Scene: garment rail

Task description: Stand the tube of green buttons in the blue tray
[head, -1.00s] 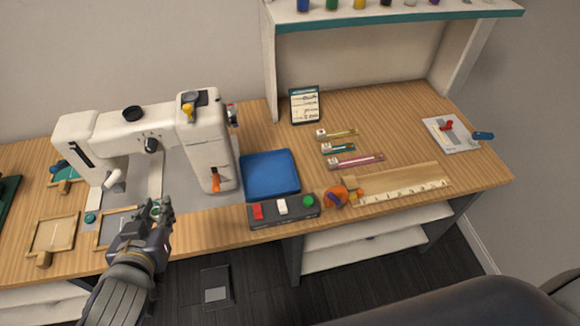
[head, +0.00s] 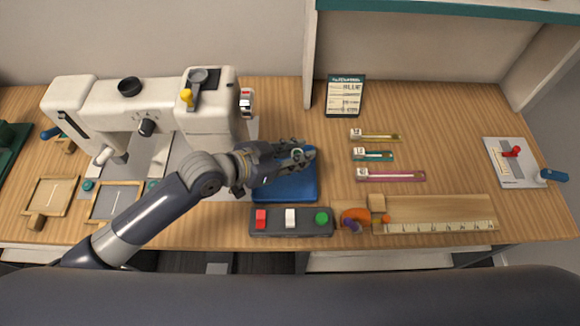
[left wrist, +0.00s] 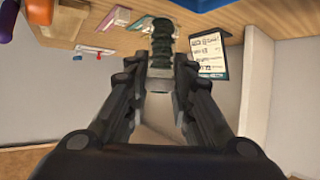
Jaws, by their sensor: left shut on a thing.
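The blue tray (head: 287,190) lies on the table right of the sewing machine, partly covered by my left gripper. My left gripper (head: 299,152) is over the tray's far part and is shut on the tube of green buttons. The tube (left wrist: 162,42) shows as a stack of dark green discs between the fingertips in the left wrist view. In the head view it is mostly hidden by the fingers. I cannot tell its exact tilt or its height above the tray. My right gripper is not in view.
The sewing machine (head: 215,120) stands close left of the gripper. A switch box (head: 290,222) with red, white and green buttons lies in front of the tray. A written card (head: 345,97) stands behind. Several slim labelled packs (head: 390,175) and a ruler (head: 440,227) lie right.

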